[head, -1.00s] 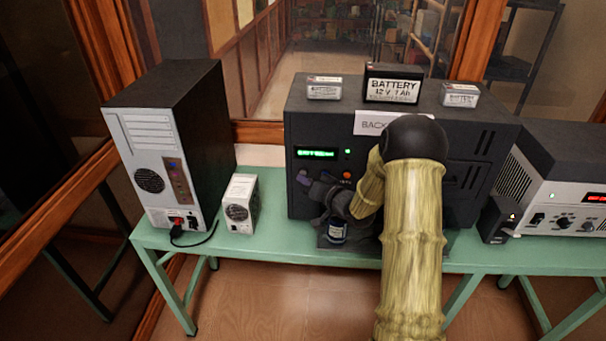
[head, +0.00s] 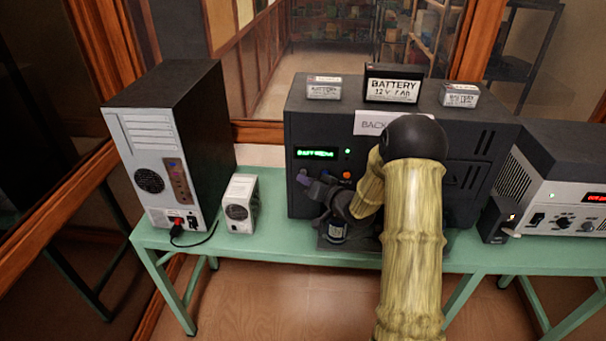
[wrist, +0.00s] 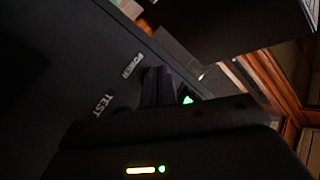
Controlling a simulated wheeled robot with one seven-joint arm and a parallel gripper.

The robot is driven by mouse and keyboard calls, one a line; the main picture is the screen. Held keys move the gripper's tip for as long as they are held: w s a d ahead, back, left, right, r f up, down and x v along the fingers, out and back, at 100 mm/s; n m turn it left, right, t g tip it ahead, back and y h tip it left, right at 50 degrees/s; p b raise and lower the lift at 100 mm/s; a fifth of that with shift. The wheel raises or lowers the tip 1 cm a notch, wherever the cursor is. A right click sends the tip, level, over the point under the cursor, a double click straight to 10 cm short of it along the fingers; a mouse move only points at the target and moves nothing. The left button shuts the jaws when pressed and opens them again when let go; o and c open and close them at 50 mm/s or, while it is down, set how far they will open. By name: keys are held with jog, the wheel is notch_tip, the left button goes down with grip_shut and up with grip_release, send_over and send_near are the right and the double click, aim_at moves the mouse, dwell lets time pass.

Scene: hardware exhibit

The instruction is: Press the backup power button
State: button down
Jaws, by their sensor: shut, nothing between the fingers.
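The backup power unit (head: 465,140) is a large black box on the green table, with a partly hidden "BACK..." label (head: 368,123). Its front has a lit green display (head: 317,153), a green light (head: 348,151) and a small orange-red button (head: 347,174). My gripper (head: 304,178) is shut and empty, close to the lower left of the front; contact cannot be told. In the wrist view, my gripper's purplish fingers (wrist: 152,86) are beside the POWER label (wrist: 132,66) and TEST label (wrist: 103,104). Any button behind the fingers is hidden.
Three batteries, including a large black one (head: 392,84), sit on top of the unit. A computer tower (head: 152,150) and a small white box (head: 240,205) stand left. A grey instrument (head: 560,180) stands right. My arm covers part of the front.

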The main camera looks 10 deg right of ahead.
jog(key=shift+w, duration=0.15)
jog(key=shift+w+d, duration=0.15)
jog(key=shift+w, duration=0.2)
dwell(0.7)
jog(key=shift+s, duration=0.55)
jog(key=shift+s+a, duration=0.1)
jog(key=shift+a, duration=0.1)
jog(key=s, duration=0.1)
jog(key=s+a, duration=0.1)
jog(key=s, duration=0.1)
jog(key=s+b, duration=0.1)
jog(key=s, duration=0.1)
jog(key=shift+s+a, duration=0.25)
jog(key=shift+a, duration=0.15)
